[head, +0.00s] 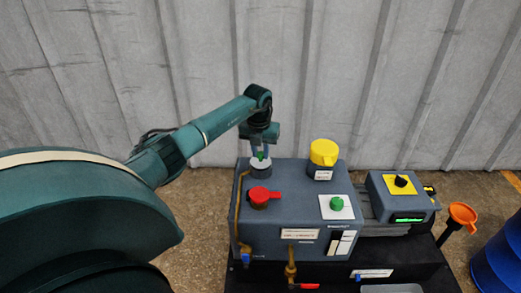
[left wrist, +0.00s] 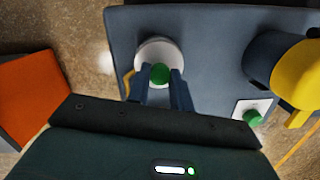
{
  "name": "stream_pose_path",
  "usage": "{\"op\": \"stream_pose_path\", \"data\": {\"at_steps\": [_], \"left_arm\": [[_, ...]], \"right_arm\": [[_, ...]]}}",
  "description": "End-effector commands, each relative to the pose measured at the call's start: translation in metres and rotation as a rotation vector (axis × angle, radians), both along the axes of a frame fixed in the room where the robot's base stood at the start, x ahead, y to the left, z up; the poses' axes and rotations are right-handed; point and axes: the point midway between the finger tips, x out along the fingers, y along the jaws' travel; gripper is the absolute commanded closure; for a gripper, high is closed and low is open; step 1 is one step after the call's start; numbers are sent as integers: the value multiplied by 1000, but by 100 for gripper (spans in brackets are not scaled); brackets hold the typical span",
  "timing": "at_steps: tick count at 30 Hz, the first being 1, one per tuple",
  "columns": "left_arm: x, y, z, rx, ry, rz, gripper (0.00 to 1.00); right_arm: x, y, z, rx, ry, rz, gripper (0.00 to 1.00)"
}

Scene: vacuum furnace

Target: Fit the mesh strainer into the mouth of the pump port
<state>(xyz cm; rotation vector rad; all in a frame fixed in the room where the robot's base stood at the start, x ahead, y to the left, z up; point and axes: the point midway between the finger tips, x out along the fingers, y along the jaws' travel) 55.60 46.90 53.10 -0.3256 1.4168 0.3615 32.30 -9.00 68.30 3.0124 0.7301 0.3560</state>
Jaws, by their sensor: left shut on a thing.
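My left gripper (head: 262,152) points down over the left back of the grey pump housing. It is shut on a small green knob, which I take to be the handle of the mesh strainer (left wrist: 160,72). The green also shows between the fingertips in the head view. Just below is the pump port (head: 260,171), a short dark collar with a pale round top; its pale rim (left wrist: 150,47) shows around the knob in the left wrist view. The mesh itself is hidden, and I cannot tell how deep it sits. My right gripper is out of view.
On the grey pump housing (head: 285,220) stand a yellow cap (head: 323,152), a red lever knob (head: 260,196) and a green button (head: 337,203). A grey control box (head: 402,198) is at the right. An orange funnel-like part (head: 463,214) and a blue drum (head: 500,260) stand farther right.

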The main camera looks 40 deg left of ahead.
Motion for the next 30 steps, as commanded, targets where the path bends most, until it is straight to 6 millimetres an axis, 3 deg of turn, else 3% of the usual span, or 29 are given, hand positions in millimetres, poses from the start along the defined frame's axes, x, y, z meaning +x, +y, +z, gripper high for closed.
{"op": "stream_pose_path", "data": {"at_steps": [30], "left_arm": [[0, 0, -6, 0, 0, 0, 100]], "right_arm": [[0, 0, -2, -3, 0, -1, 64]]}}
